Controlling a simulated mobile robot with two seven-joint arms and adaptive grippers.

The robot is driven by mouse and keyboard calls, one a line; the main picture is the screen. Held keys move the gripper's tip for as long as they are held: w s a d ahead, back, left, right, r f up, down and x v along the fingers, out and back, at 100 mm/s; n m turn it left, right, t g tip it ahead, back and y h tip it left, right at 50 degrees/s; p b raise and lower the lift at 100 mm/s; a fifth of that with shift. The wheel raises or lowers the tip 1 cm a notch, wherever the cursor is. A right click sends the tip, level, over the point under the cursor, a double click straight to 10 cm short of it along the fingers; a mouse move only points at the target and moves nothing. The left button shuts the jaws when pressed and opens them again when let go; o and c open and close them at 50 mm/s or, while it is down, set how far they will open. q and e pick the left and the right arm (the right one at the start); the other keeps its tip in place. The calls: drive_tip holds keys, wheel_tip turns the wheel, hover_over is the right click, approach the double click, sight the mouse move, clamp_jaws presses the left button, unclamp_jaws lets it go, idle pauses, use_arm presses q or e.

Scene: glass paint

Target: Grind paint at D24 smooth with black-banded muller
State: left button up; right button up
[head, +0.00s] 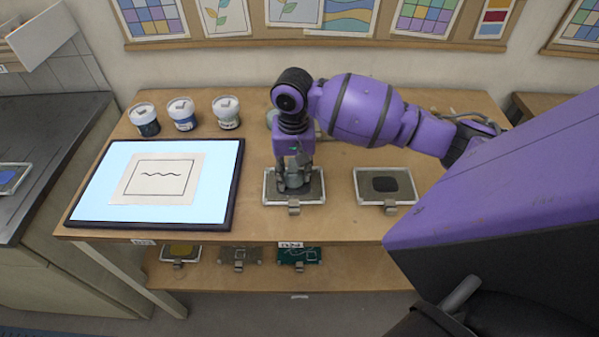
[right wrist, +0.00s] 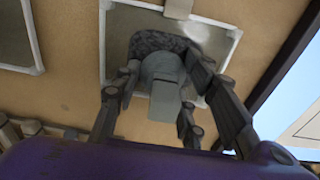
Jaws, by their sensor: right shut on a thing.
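My right gripper (head: 293,174) is shut on a grey glass muller (right wrist: 163,82), its fingers on either side of it. The muller stands on a pale-rimmed slab (head: 314,199), over a patch of dark, grainy paint (right wrist: 150,42); a pale smear lies beside the patch. The fingers hide much of the muller, and I cannot make out a black band on it. My left gripper is not in view.
A lit light panel (head: 100,205) with a line drawing lies left of the slab. Several lidded jars (head: 183,114) stand behind it. A pale round object (head: 272,118) is partly hidden behind my gripper.

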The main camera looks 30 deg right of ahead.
sight(301, 189)
drive_tip(key=shift+w+a+f, duration=0.2)
drive_tip(key=shift+w+a, duration=0.05)
drive_tip(key=shift+a, duration=0.25)
drive_tip(key=shift+s+a, duration=0.4)
drive_tip(key=shift+a, duration=0.4)
drive_tip(key=shift+s+d+r, duration=0.15)
drive_tip(key=shift+s+d, duration=0.05)
drive_tip(key=shift+s, duration=0.55)
drive_tip(key=shift+s+d, duration=0.3)
drive_tip(key=shift+d, duration=0.25)
drive_tip(key=shift+s+d, duration=0.25)
drive_tip(key=shift+d, duration=0.25)
drive_tip(key=shift+w+d, duration=0.35)
drive_tip(key=shift+d, duration=0.35)
drive_tip(key=shift+w+a, duration=0.1)
drive_tip(key=shift+w, duration=0.7)
drive_tip(key=shift+w+a, duration=0.3)
drive_tip(key=shift+a, duration=0.25)
drive_tip(key=shift+w+a, duration=0.3)
drive_tip(key=shift+a, duration=0.2)
drive_tip(key=shift+s+a, duration=0.4)
drive_tip(key=shift+a, duration=0.35)
drive_tip(key=shift+s+d, duration=0.2)
drive_tip(key=shift+s, duration=0.65)
drive_tip(key=shift+s+d, duration=0.65)
drive_tip(key=shift+d, duration=0.35)
drive_tip(key=shift+w+d, duration=0.45)
drive_tip(key=shift+d, duration=0.3)
